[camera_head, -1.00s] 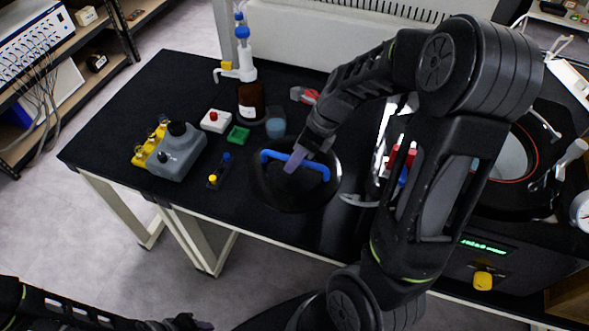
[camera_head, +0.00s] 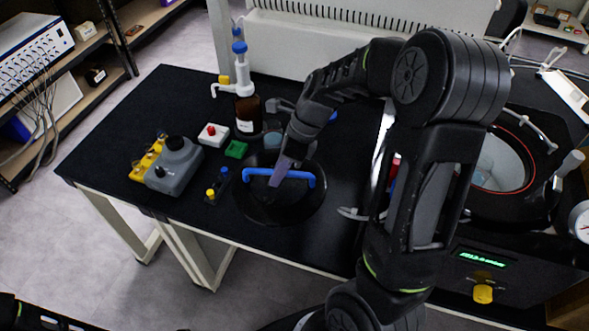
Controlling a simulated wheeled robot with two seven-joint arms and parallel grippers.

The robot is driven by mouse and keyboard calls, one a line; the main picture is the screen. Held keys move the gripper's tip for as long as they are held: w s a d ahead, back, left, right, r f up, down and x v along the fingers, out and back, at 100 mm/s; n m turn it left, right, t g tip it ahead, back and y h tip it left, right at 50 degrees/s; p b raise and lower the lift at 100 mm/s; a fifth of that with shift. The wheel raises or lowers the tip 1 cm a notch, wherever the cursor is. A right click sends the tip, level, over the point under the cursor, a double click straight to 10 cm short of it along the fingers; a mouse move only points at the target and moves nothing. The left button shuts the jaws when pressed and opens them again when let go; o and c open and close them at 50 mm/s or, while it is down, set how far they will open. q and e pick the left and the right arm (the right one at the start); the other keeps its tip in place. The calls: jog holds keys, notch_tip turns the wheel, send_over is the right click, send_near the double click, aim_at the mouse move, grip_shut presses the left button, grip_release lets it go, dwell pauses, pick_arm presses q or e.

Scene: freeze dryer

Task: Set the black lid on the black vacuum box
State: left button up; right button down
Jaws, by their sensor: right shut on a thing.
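The black lid (camera_head: 262,207) is a round dark disc with a blue handle (camera_head: 259,171), at the middle of the black table. My right gripper (camera_head: 280,180) is shut on the blue handle from above. I cannot tell whether the lid touches the table. The black vacuum box (camera_head: 475,262) stands at the right, with a green display and a yellow knob on its front. Its round top opening (camera_head: 505,160) has a red ring and is uncovered. My right arm hides its left part. My left arm shows only at the bottom left edge, with its gripper out of view.
A brown dispenser bottle (camera_head: 248,116), a blue-tinted beaker (camera_head: 273,139), a white block with a red button (camera_head: 212,134), a green tray (camera_head: 236,150) and a grey device (camera_head: 174,167) stand left of and behind the lid. The left table end is clear.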

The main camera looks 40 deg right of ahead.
jog(key=w+a+n+g+h, duration=0.1)
jog(key=w+a+n+g, duration=0.1)
jog(key=a+n, duration=0.6)
jog(key=w+a+n+g+h+b, duration=0.1)
jog(key=a+n+g, duration=0.3)
jog(key=a+n, duration=0.5)
jog(key=w+a+h, duration=0.1)
jog(key=a, duration=0.4)
jog(key=shift+a, duration=0.2)
jog(key=shift+f, duration=0.1)
